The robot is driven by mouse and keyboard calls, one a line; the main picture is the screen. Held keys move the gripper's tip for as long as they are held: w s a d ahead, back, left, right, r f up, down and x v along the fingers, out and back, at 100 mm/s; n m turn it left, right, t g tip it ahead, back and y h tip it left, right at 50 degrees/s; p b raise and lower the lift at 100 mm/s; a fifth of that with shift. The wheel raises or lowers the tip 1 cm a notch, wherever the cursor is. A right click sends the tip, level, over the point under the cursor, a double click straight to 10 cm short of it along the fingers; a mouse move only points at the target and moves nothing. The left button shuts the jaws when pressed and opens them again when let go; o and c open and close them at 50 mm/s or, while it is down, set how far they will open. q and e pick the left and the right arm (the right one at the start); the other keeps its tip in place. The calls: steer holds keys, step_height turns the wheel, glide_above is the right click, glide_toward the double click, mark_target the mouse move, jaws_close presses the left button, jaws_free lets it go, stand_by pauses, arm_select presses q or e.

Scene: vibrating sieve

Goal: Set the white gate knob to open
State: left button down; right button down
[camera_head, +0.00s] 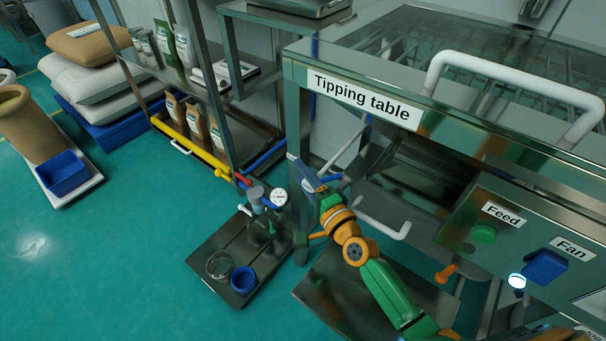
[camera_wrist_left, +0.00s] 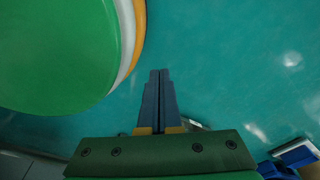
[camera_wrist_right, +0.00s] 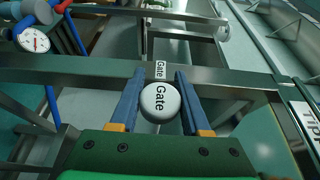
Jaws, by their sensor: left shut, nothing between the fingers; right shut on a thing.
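The white gate knob (camera_wrist_right: 160,103) is round, with the word "Gate" on its face. In the right wrist view it sits between the two blue fingers of my right gripper (camera_wrist_right: 160,74), which is shut on it. A small white "Gate" label (camera_wrist_right: 160,70) shows just beyond the knob. My left gripper (camera_wrist_left: 159,74) is shut and empty above the green floor in the left wrist view.
The tipping table carries a green Feed button (camera_head: 483,234), a blue Fan switch (camera_head: 545,266) and a white bar handle (camera_head: 505,75). A pressure gauge (camera_head: 279,197) and a blue cup (camera_head: 243,279) are left of my right arm. The floor at left is mostly clear.

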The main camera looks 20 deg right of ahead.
arm_select(q)
steer(key=shift+s, duration=0.35)
steer(key=shift+w, duration=0.2)
steer(key=shift+w, duration=0.3)
